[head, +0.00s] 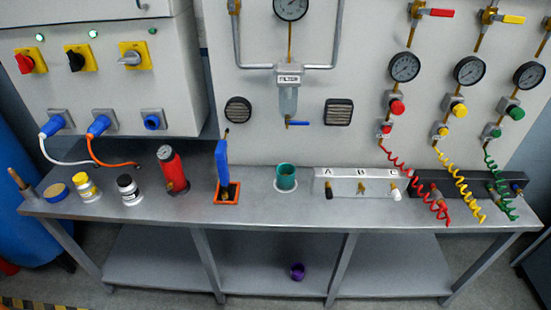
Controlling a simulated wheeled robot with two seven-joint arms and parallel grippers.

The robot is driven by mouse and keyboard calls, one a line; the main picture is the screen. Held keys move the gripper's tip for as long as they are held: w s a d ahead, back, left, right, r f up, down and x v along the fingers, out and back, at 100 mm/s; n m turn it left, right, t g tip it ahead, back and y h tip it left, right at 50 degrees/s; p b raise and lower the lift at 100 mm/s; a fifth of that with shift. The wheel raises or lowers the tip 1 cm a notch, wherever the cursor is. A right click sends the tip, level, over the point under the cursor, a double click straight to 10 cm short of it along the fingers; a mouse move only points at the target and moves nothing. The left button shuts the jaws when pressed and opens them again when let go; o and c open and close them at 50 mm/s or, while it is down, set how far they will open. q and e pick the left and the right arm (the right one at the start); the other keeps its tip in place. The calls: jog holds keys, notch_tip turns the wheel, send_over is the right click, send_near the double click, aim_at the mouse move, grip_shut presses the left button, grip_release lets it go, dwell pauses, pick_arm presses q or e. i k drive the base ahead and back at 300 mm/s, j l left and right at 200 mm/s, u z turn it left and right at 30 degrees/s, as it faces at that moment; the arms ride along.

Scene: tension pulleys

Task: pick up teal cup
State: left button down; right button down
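The teal cup (286,177) stands upright on the metal workbench (255,207), a little right of the picture's middle. It sits on a pale round disc on the bench top. Nothing touches it from above or from the sides. Neither of my grippers shows in the head view.
Left of the cup, a blue upright tool (222,163) stands in an orange tray (225,197), then a red cylinder (172,170). Right of it is a silver block (345,182) marked with letters. A filter bowl (288,100) hangs above and behind. A purple cup (297,271) lies on the lower shelf.

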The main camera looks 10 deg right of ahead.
aim_at(285, 172)
jog(key=k+l+u, duration=0.1)
jog(key=k+u, duration=0.15)
jog(key=u, duration=0.25)
jog(key=k+u, duration=0.2)
jog(key=u, duration=0.25)
jog(key=l+z, duration=0.15)
jog(key=z, duration=1.1)
